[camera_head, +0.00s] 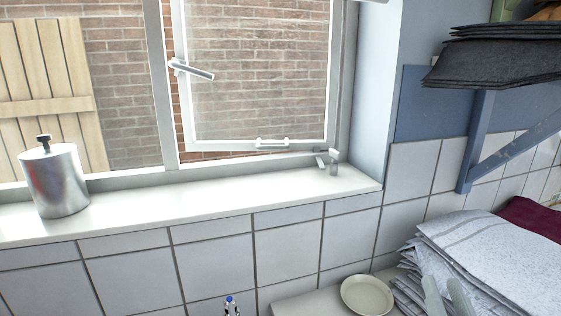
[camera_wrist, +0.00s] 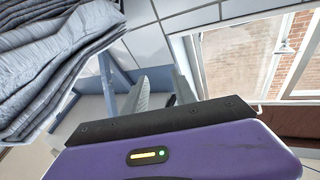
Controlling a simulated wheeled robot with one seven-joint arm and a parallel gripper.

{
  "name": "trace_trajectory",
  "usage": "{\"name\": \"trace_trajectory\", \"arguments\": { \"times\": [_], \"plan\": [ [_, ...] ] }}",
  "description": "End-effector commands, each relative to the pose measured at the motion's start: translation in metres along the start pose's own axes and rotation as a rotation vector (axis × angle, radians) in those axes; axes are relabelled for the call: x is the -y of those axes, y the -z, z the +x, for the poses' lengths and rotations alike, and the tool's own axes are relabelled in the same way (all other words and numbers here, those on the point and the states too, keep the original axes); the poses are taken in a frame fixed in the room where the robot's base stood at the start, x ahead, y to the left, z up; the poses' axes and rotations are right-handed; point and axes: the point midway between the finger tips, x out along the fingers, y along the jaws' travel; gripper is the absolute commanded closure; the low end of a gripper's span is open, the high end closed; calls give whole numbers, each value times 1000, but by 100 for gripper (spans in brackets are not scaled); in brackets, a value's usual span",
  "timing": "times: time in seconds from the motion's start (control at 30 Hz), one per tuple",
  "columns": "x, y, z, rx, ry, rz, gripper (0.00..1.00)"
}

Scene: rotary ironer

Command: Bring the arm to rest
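My gripper (camera_head: 443,281) shows at the bottom right of the head view as two pale grey fingers with a gap between them. They stand in front of a stack of folded white-grey cloths (camera_head: 500,255), and I cannot tell whether they touch it. In the wrist view my gripper (camera_wrist: 160,77) has its purple body and black bar at the bottom. Its two grey fingers point away and stand apart, with nothing seen held between them. The rest of my arm is out of view.
A cream plate (camera_head: 367,296) sits on the counter left of the cloths. Dark folded cloths (camera_head: 495,60) lie on a blue-bracketed shelf above. A metal canister (camera_head: 54,181) stands on the windowsill (camera_head: 190,209). Grey folded cloth (camera_wrist: 60,60) fills the wrist view's upper left.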

Motion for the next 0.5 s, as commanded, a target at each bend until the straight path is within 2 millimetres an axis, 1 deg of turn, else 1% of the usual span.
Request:
{"name": "trace_trajectory", "arguments": {
  "times": [0.03, 0.17, 0.2, 0.37, 0.4, 0.47, 0.5],
  "plan": [
    [0, -11, -22, 18, -10, -5, 67],
    [2, -26, -72, 43, -26, -26, 67],
    [2, -29, -88, 53, -30, -32, 67],
    [7, -39, -148, 102, -31, -63, 67],
    [9, -41, -163, 118, -30, -72, 67],
    [11, -43, -185, 142, -25, -85, 67],
    [13, -44, -200, 163, -21, -94, 67]
  ]
}}
